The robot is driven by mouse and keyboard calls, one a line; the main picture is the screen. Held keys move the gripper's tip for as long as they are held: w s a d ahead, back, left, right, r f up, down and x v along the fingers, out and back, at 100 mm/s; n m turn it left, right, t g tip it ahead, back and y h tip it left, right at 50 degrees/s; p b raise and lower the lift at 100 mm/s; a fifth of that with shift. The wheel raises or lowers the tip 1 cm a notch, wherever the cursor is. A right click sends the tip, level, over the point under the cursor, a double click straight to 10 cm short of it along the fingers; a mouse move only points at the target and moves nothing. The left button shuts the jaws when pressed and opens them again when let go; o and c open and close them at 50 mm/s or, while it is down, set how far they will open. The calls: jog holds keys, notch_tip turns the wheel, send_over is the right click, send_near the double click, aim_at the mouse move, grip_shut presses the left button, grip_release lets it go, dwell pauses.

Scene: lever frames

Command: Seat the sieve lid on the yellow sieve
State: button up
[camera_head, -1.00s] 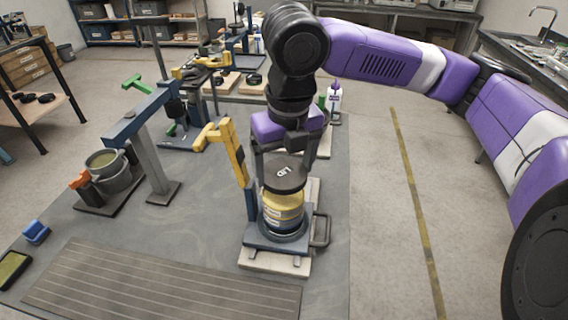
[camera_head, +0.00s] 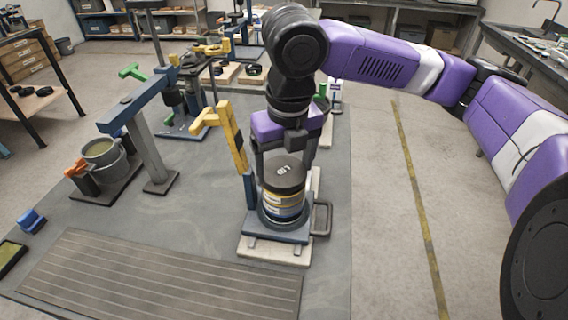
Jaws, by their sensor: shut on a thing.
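The sieve lid (camera_head: 284,172) is a dark grey round cap with white marking on top. My gripper (camera_head: 284,178) is shut on it from above, with one finger at each side. The lid is level and directly over the yellow sieve (camera_head: 283,201), with no clear gap between them. I cannot tell whether it is fully down. The sieve shows as yellow bands with pale labels, upright in a stack on a blue-grey stand. The lid and my gripper hide the sieve's top rim.
A yellow upright clamp arm (camera_head: 235,140) stands close at left. A grey post with a blue beam (camera_head: 145,135) and a bucket (camera_head: 104,160) are farther left. A slatted mat (camera_head: 160,275) lies in front.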

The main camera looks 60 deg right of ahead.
jog(key=shift+f, duration=0.35)
jog(key=o, duration=1.5)
jog(key=shift+c, duration=0.2)
jog(key=shift+r, duration=0.1)
jog(key=r, duration=0.7)
jog(key=shift+s+a+r, duration=0.3)
jog(key=shift+s+r, duration=0.05)
jog(key=shift+s, duration=0.05)
jog(key=shift+s, duration=0.1)
